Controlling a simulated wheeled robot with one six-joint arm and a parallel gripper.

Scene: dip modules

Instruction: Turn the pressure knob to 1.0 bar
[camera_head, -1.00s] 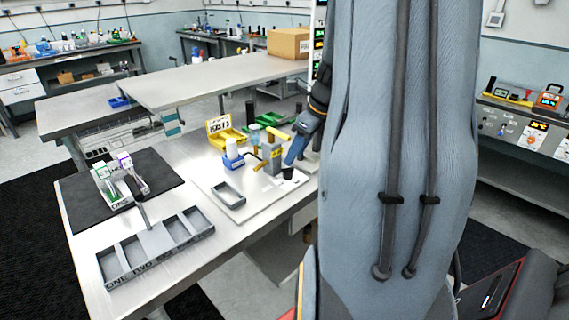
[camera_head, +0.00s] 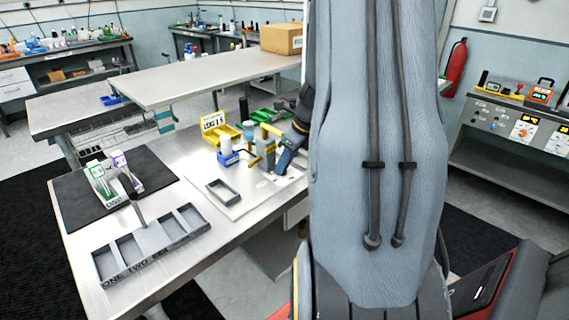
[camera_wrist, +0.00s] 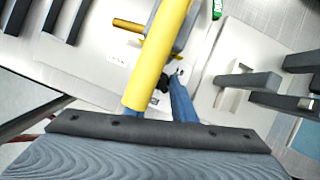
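In the wrist view, a small black part (camera_wrist: 164,81), which may be the pressure knob, shows at the tips of my gripper (camera_wrist: 168,84). One blue finger is beside it on the right. The other finger is mostly hidden behind a yellow bar (camera_wrist: 158,55) that crosses the view close to the camera. In the head view, my gripper (camera_head: 284,162) points down at the right side of the bench-top apparatus (camera_head: 268,149), a grey block with yellow parts. The knob and any scale are not readable there. The finger gap is unclear.
A grey compartment tray (camera_head: 150,246) and a dark mat (camera_head: 75,205) with small stands lie left on the bench. A small open grey tray (camera_head: 223,193) and blue and yellow bins (camera_head: 226,135) are near the apparatus. A raised shelf (camera_head: 200,78) is behind.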

